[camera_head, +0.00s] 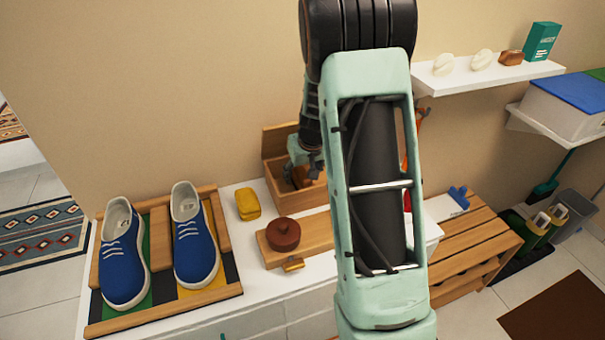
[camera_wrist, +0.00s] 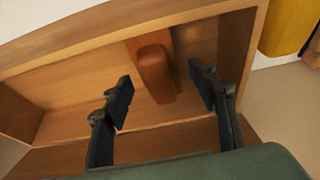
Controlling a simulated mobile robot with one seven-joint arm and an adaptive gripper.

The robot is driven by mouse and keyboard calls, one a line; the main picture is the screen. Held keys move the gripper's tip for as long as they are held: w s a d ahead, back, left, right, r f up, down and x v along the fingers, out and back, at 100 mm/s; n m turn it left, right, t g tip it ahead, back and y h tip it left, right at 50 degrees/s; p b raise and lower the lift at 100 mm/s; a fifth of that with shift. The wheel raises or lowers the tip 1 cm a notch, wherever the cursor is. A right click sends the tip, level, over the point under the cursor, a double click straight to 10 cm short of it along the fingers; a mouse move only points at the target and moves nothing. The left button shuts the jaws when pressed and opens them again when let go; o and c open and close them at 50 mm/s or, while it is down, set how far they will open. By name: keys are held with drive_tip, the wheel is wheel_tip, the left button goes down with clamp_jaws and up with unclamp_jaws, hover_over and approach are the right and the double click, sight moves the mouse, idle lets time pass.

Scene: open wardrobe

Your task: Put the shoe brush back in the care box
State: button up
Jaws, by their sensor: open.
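The care box (camera_head: 305,213) is an open wooden box on the white cabinet top, its lid (camera_head: 280,138) raised at the back. The brown shoe brush (camera_wrist: 155,72) is inside the box, close to one wall in the wrist view. My gripper (camera_wrist: 163,84) is open, its two fingers apart on either side of the brush, with gaps visible. In the head view my gripper (camera_head: 304,160) reaches down into the box, and my arm hides the area to its right.
A yellow sponge (camera_head: 248,203) and a round brown tin (camera_head: 283,235) on a wooden board are near the box. Blue shoes (camera_head: 123,255) stand on a rack at left. A white shelf (camera_head: 485,75) is at upper right, above a slatted bench (camera_head: 465,245).

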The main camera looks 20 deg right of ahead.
drive_tip(key=v, duration=1.1)
drive_tip(key=shift+r, duration=0.25)
